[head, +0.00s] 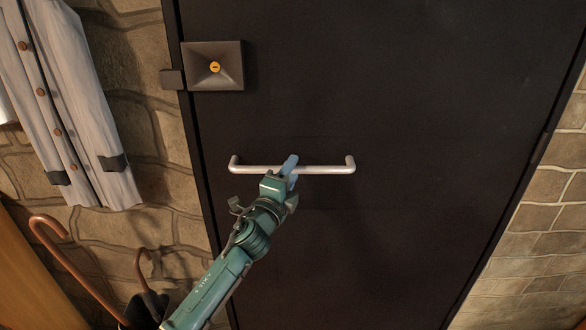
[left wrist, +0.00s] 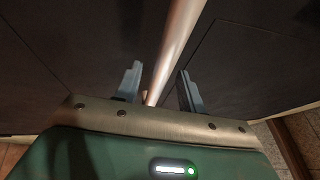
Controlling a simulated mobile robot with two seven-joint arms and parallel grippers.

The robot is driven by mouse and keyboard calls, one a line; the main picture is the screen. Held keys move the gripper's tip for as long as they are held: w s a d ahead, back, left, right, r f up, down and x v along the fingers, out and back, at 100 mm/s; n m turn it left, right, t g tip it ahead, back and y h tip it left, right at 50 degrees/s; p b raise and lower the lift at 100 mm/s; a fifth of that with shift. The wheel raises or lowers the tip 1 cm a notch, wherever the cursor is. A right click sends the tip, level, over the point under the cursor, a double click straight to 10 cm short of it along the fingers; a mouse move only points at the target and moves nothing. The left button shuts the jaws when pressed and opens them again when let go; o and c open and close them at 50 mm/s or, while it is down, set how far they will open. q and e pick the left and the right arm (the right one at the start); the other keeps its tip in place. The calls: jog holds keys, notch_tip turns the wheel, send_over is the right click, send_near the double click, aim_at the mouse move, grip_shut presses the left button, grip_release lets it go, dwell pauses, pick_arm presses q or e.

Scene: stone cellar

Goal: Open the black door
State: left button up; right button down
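The black door (head: 420,110) fills most of the head view and looks shut in its frame. A silver bar handle (head: 325,169) runs level across it, and the handle also shows in the left wrist view (left wrist: 178,45). My left gripper (head: 291,164) is at the middle of the handle. In the left wrist view its two fingers (left wrist: 159,88) stand apart with the bar between them, and a gap shows on each side. The far finger is partly hidden in the head view. My right gripper is not in view.
A dark lock box (head: 228,78) with a yellow keyhole sits at the door's upper left. A grey coat (head: 75,110) hangs on the stone wall at left. A brown cane (head: 75,268) and an umbrella (head: 148,300) stand at lower left.

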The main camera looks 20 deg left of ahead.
pick_arm(q)
jog(key=shift+x, duration=0.85)
jog(key=shift+c, duration=0.3)
grip_shut()
